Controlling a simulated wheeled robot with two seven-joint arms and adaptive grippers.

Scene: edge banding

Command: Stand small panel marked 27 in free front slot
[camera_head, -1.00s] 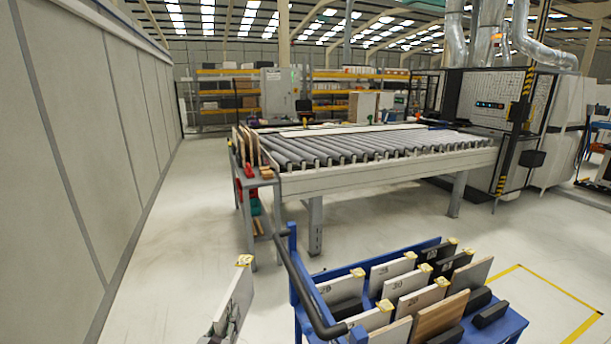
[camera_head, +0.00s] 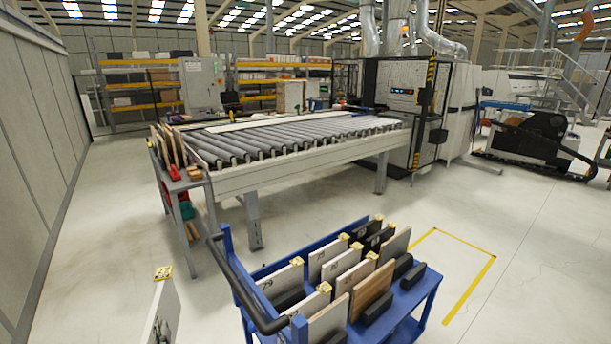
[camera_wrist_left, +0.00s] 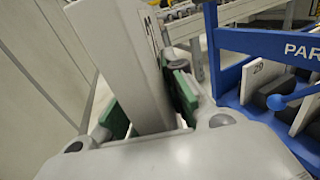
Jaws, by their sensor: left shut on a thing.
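My left gripper (camera_wrist_left: 150,112) is shut on a pale panel (camera_head: 163,313), with green pads on either side of it in the left wrist view. The panel stands upright with a yellow tag on its top corner. Its marking is too oblique to read. It is held in the air to the left of the blue cart (camera_head: 226,262), apart from it. The cart carries several upright panels in rows between black blocks, including a white one marked 29 (camera_head: 280,285) and a wood-grain one (camera_head: 372,293). I cannot tell which front slot is free. My right gripper is not in view.
The cart's dark handle bar (camera_head: 245,290) lies between the held panel and the cart's slots. A roller conveyor (camera_head: 290,145) stands behind the cart, with a small side table (camera_head: 182,185) at its left end. Open floor lies left and right of the cart.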

